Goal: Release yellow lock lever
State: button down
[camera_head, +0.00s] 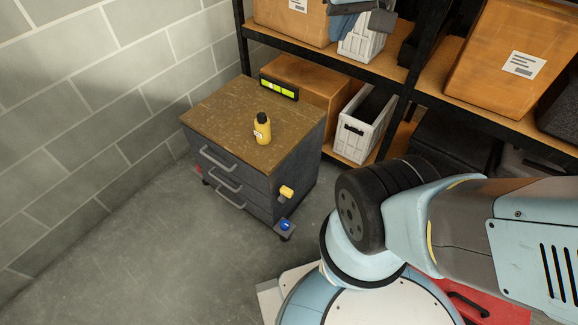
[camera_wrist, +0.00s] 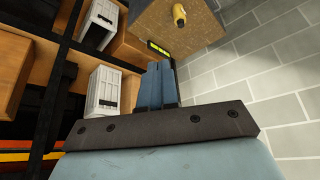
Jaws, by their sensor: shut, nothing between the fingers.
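The yellow lock lever (camera_head: 286,192) sticks out from the right side of a dark grey drawer cabinet (camera_head: 240,185), near its front corner. A blue pedal-like part (camera_head: 284,226) sits below it near the floor. The lever does not show in the wrist view. My gripper (camera_wrist: 158,66) is shut and empty, its two blue-grey fingers side by side. It points toward the back of the cabinet top, which shows at the top of the wrist view. In the head view, blue-grey and dark parts at the top edge seem to be my gripper, well away from the lever.
A yellow bottle (camera_head: 262,129) and a bar with a green display (camera_head: 279,87) stand on the wooden cabinet top. A shelf rack (camera_head: 400,72) with boxes and white crates (camera_head: 362,125) is behind and right. A block wall (camera_head: 80,90) is left. Floor in front is clear.

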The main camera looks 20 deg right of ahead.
jog(key=w+d+f+n+g, duration=0.2)
jog(key=w+d+f, duration=0.1)
jog(key=w+f, duration=0.85)
jog(key=w+d+f+n+g, duration=0.2)
jog(key=w+d+f+g, duration=0.1)
jog(key=w+f, duration=0.85)
jog(key=w+d+f+n+g+y, duration=0.1)
jog(key=w+f, duration=0.1)
jog(key=f, duration=0.7)
jog(key=w+d+f+n+g, duration=0.1)
jog(key=w+f, duration=0.1)
jog(key=f, duration=0.7)
jog(key=s+a+f+y, duration=0.1)
jog(key=s+f, duration=0.1)
jog(key=f, duration=0.8)
jog(key=s+a+f+n+g+y, duration=0.1)
jog(key=f, duration=1)
jog(key=shift+s+a+f+y, duration=0.2)
jog(key=shift+s+y, duration=0.1)
jog(key=shift+s, duration=0.1)
